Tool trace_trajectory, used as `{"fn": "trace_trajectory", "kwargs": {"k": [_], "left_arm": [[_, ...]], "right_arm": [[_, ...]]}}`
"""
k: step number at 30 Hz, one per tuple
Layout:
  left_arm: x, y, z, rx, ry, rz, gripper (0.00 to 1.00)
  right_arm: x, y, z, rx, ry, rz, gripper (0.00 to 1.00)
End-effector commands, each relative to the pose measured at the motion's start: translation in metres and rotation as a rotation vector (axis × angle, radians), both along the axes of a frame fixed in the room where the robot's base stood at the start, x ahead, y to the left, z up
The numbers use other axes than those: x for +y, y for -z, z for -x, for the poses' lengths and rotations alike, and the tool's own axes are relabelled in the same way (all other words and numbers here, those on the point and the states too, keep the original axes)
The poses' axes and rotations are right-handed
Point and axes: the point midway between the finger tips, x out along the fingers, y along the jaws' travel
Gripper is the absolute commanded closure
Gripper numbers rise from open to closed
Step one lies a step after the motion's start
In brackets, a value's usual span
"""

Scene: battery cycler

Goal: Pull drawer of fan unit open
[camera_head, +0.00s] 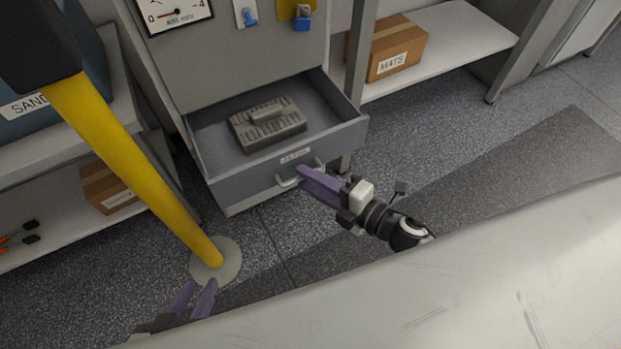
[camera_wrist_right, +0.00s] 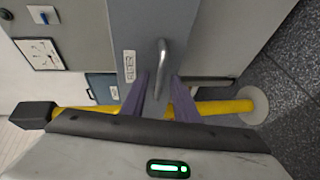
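The grey drawer (camera_head: 235,187) of the fan unit (camera_head: 245,60) stands pulled out, and its inside shows. A silver bar handle (camera_head: 286,183) is on its front below a small label. My right gripper (camera_head: 302,174) is at the drawer front, with its purple fingertips by the right part of the handle. In the right wrist view the fingers (camera_wrist_right: 163,78) are apart, and the handle (camera_wrist_right: 161,60) lies in line with the gap between them. I see no firm grip on it. My left gripper (camera_head: 199,284) is low at the left, empty, with its fingers apart.
A grey ribbed block (camera_head: 267,124) lies in the drawer. A yellow post (camera_head: 150,170) on a round floor plate stands left of the drawer. A shelf with a cardboard box (camera_head: 398,50) is at the right. A pale surface (camera_head: 480,285) fills the lower right. Floor right of the drawer is clear.

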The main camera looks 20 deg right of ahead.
Motion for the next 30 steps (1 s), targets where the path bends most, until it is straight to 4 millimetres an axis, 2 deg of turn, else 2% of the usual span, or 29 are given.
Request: {"fn": "trace_trajectory", "kwargs": {"k": [5, 18, 23, 30], "left_arm": [[0.000, -0.001, 0.000, 0.001, 0.001, -0.001, 0.71], [0.001, -0.003, 0.001, 0.010, 0.006, -0.013, 0.71], [0.001, -0.005, 0.000, 0.007, 0.008, -0.015, 0.71], [0.002, -0.004, 0.000, 0.008, 0.008, -0.016, 0.71]], "right_arm": [[-0.005, -0.001, 0.009, 0.004, 0.000, 0.000, 0.72], [-0.047, -0.016, 0.074, 0.003, 0.001, 0.002, 0.72], [-0.053, -0.018, 0.085, 0.001, 0.000, 0.000, 0.72], [-0.054, -0.019, 0.086, -0.001, 0.000, 0.001, 0.72]]}}
